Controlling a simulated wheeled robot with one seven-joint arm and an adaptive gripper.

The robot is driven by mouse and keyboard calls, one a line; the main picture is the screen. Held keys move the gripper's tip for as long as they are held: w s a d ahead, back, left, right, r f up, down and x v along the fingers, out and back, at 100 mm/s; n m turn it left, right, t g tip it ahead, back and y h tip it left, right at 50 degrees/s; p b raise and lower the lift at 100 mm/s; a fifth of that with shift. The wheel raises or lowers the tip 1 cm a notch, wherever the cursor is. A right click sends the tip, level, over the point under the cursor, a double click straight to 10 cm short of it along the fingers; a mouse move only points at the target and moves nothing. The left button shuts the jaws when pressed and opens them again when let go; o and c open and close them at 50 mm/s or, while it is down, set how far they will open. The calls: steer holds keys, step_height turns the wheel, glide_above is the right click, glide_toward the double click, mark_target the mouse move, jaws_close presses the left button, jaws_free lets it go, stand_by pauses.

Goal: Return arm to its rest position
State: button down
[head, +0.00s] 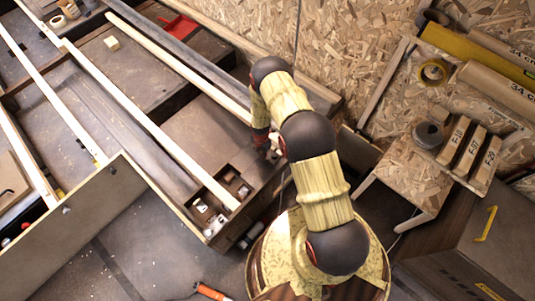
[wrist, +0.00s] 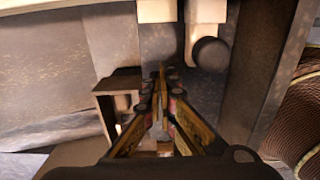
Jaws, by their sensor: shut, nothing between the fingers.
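My arm rises from its round base at the lower middle of the head view and reaches up and to the left, with yellow-cream links and dark joints. It bends down at its far end. My gripper (head: 270,150) hangs at the near right part of the workbench (head: 188,140), partly hidden by the arm. In the wrist view, my gripper (wrist: 162,73) has its two fingers converging to closed tips, with nothing held between them. Bench parts lie close beyond the tips. I cannot tell whether the tips touch anything.
Long pale wooden strips (head: 150,123) lie across the bench. A small open compartment box (head: 230,184) sits at its near corner. A chipboard wall (head: 355,60) stands behind. At right, a chipboard stand (head: 395,180) holds labelled blocks. Floor (head: 145,240) shows at lower left, with an orange-handled tool (head: 212,293).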

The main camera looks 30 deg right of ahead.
step_height(320, 180, up, 9)
steer(key=p, duration=0.2)
steer(key=shift+w+d+r+p, duration=0.15)
steer(key=shift+w+d+p, duration=0.05)
steer(key=shift+w+p, duration=0.15)
steer(key=s+a+r+m+g, duration=0.25)
steer(key=s+r+m, duration=0.25)
steer(key=s+m, duration=0.5)
steer(key=s+a+r+m, duration=0.1)
steer(key=s+r+m, duration=0.15)
steer(key=r, duration=0.75)
steer(key=s+r+m, duration=0.1)
steer(key=r+m, duration=0.3)
steer(key=r, duration=0.6)
steer(key=s+a+r+m, duration=0.1)
steer(key=r+m, duration=0.3)
steer(key=r, duration=0.7)
steer(key=s+a+r+m+t, duration=0.1)
steer(key=s+r+t, duration=0.3)
steer(key=r, duration=0.9)
steer(key=s+a+r+m+t, duration=0.1)
steer(key=s+r+t, duration=0.3)
steer(key=s+r, duration=0.5)
step_height(320, 180, up, 5)
steer(key=shift+a+r, duration=0.15)
steer(key=shift+a, duration=0.5)
